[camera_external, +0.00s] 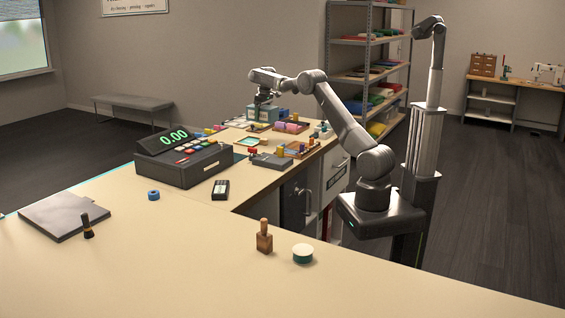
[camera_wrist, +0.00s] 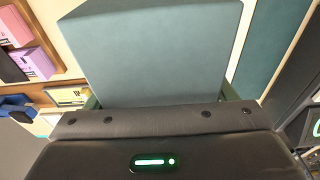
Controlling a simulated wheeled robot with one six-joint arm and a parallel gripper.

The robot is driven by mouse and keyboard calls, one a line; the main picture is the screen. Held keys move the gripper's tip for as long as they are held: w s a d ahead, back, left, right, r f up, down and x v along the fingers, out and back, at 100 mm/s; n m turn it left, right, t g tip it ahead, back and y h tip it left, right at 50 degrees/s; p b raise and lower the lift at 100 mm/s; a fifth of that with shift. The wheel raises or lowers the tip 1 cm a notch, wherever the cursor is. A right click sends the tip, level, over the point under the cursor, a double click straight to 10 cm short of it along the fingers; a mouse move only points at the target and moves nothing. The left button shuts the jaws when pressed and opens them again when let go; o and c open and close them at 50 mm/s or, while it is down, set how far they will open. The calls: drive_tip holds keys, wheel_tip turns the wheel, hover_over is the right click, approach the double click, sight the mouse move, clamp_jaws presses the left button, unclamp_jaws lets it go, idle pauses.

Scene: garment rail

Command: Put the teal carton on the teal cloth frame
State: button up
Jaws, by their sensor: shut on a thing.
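The teal carton (camera_wrist: 155,50) fills the upper middle of the wrist view, between the fingers of my gripper (camera_wrist: 160,97). My gripper is shut on it. In the external view my gripper (camera_external: 263,100) points down over the far end of the counter, with the carton (camera_external: 264,113) small below it. I cannot tell whether the carton touches the counter. A flat dark teal surface (camera_wrist: 268,45), perhaps the teal cloth frame, lies right of the carton in the wrist view. In the external view a small teal-edged frame (camera_external: 248,141) lies on the counter; I cannot tell whether they are the same.
Pink (camera_wrist: 14,26) and purple (camera_wrist: 34,63) boxes sit in a wooden tray left of the carton. A wooden tray of small items (camera_external: 299,150) and a grey device (camera_external: 271,161) stand nearer. The cash register (camera_external: 184,154) is to the left. The front counter has free room.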

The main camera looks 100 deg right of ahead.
sight(262, 139)
wheel_tip(262, 139, down, 10)
drive_tip(key=shift+p, duration=0.55)
drive_tip(key=shift+f, duration=0.2)
drive_tip(key=o, duration=1.1)
drive_tip(key=shift+r, duration=0.1)
drive_tip(key=r, duration=0.4)
drive_tip(key=a+r, duration=0.1)
drive_tip(key=r, duration=0.3)
drive_tip(key=s+r+b, duration=0.1)
drive_tip(key=r, duration=0.3)
drive_tip(key=shift+s+a, duration=0.1)
drive_tip(key=shift+a, duration=0.1)
